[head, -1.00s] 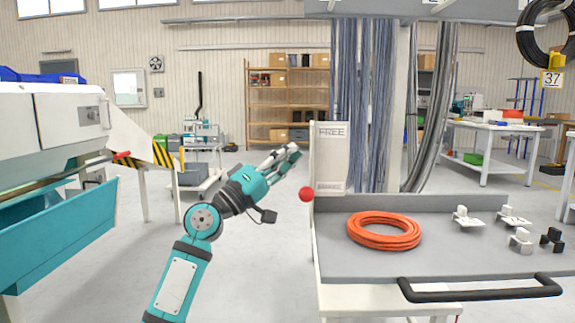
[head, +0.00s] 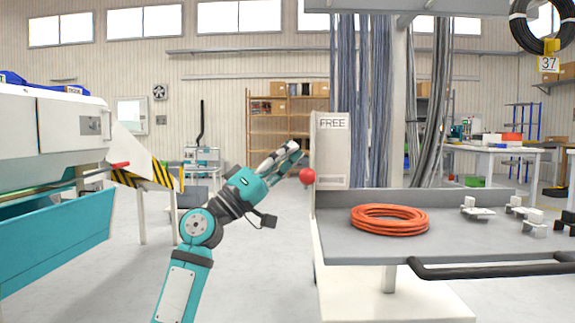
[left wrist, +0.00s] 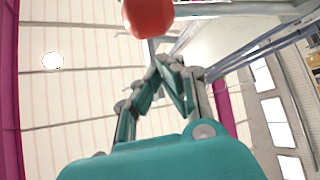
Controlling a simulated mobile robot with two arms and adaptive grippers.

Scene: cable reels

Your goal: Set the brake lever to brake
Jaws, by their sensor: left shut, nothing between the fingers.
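The brake lever shows as a red ball knob (head: 307,176) at the left edge of the cart, beside the lower part of a white plate (head: 331,150). The plate reads FREE at its top, with a faint label lower down. My left gripper (head: 296,150) is shut and empty, its fingertips just above and left of the knob, apart from it in the picture. In the left wrist view the red knob (left wrist: 148,14) is at the top edge, beyond the closed fingertips (left wrist: 168,62). The lever's arm is mostly hidden. My right gripper is out of view.
The grey cart top (head: 350,248) holds an orange cable coil (head: 390,219) and several small white fittings on the right. A black handle (head: 490,269) runs along its front. A teal and white machine (head: 60,210) stands at the left. Floor is clear between.

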